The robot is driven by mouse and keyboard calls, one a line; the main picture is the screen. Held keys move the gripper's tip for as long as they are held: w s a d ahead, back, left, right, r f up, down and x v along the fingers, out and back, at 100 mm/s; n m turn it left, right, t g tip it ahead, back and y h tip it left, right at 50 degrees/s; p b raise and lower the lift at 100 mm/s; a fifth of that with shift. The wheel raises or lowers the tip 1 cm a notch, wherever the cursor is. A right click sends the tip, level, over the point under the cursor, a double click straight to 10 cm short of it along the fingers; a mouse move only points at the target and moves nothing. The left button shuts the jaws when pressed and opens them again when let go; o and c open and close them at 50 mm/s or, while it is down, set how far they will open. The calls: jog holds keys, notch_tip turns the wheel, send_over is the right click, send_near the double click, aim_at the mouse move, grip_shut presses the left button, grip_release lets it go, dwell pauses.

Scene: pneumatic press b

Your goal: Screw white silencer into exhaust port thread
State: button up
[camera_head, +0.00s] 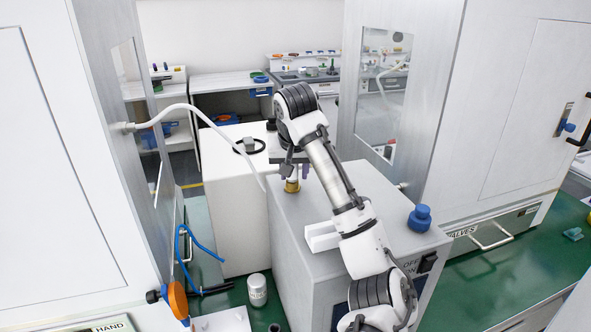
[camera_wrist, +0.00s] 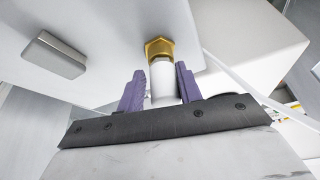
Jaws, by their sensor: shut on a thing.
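The white silencer (camera_wrist: 162,82) shows in the wrist view between the two purple fingers of my gripper (camera_wrist: 161,90). My gripper is shut on it. Its far end meets the brass hex exhaust port (camera_wrist: 159,48) and lines up with it. How far it sits in the thread cannot be told. My arm hides much of that area.
A blue knob (camera_head: 420,217) stands on the housing's top right. A white hose (camera_head: 195,108) runs from the left cabinet toward the housing.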

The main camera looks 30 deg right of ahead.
jog(key=shift+a+f+m, duration=0.1)
jog(key=shift+f+m, duration=0.2)
jog(key=shift+f, duration=0.35)
jog(key=shift+c, duration=0.7)
jog(key=shift+w+a+f+m+g+h, duration=0.15)
jog(key=shift+m+g+h, duration=0.15)
jog(key=shift+m, duration=0.2)
jog(key=shift+d+m, duration=0.25)
jog(key=shift+m, duration=0.65)
jog(key=shift+c, duration=0.2)
jog(key=shift+d+m+g+h, duration=0.1)
jog(key=shift+m+g+h, duration=0.35)
jog(key=shift+m, duration=0.45)
